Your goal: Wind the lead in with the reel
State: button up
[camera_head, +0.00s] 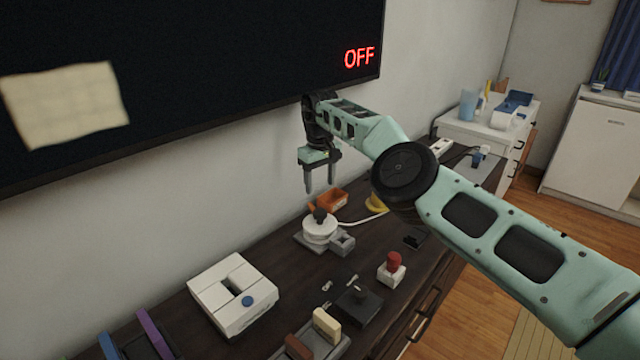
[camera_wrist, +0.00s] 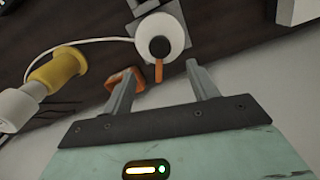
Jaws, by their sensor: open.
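The reel is a white drum (camera_head: 319,231) with a dark knob on top, on a grey base. In the wrist view the reel (camera_wrist: 173,30) shows a dark round centre and a short orange arm (camera_wrist: 158,71) pointing toward my gripper. The white lead (camera_head: 358,221) runs from the reel along the dark cabinet top to a yellow cylinder (camera_head: 377,202); the lead (camera_wrist: 95,41) curves the same way in the wrist view. My gripper (camera_head: 320,188) hangs above and just behind the reel, fingers down, open and empty. Its fingertips (camera_wrist: 164,73) are apart from the reel.
A grey block (camera_head: 342,242) sits against the reel, and an orange tray (camera_head: 332,201) lies behind it. A white box (camera_head: 233,294), a red-topped block (camera_head: 392,270) and a dark box (camera_head: 358,305) stand nearer. The wall screen (camera_head: 220,70) reads OFF, close behind my arm.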

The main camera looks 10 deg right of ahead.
notch_tip(320, 180, up, 8)
jog(key=p, duration=0.6)
jog(key=shift+r+p, duration=0.15)
jog(key=shift+p, duration=0.2)
